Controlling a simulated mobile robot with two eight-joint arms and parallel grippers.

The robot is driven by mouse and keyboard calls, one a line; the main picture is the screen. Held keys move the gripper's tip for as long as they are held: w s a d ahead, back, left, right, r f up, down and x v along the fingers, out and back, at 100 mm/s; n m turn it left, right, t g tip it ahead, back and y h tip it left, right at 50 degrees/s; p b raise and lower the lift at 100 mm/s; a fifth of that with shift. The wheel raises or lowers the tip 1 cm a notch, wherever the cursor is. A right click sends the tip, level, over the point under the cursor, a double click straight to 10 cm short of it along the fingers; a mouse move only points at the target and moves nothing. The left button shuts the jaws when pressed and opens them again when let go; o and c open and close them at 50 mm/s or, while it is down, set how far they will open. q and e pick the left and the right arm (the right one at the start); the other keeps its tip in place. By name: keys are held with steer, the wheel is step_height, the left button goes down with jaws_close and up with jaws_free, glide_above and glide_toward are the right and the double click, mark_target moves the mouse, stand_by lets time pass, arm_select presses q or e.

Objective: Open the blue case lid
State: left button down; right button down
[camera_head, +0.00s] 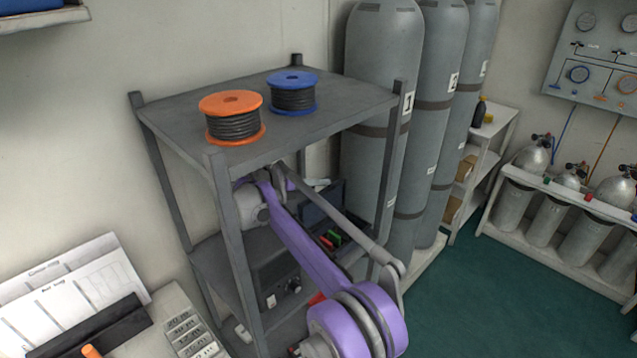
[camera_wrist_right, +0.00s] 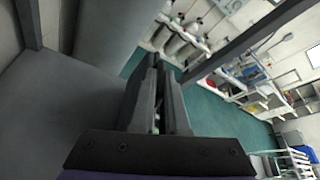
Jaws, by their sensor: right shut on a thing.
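A dark blue case stands on the middle shelf of the grey rack in the head view. Its lid (camera_head: 322,207) stands raised, and red and green items (camera_head: 330,238) show in front of it. My right arm reaches in under the rack's top board. Its gripper is mostly hidden there by the arm and the board. In the right wrist view my right gripper's (camera_wrist_right: 158,70) two dark fingers are close together, shut on a thin dark edge that seems to be the lid. The contact itself is hard to see. My left gripper is in neither view.
The rack's top (camera_head: 180,115) holds an orange spool (camera_head: 232,120) and a blue spool (camera_head: 292,95). The rack posts stand close to my arm. Tall grey cylinders (camera_head: 385,60) stand behind it. Open green floor (camera_head: 460,300) lies to the right.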

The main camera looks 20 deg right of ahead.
steer(key=shift+f, duration=0.2)
steer(key=c, duration=0.9)
jaws_free()
steer(key=shift+c, duration=0.2)
steer(key=shift+r, duration=0.1)
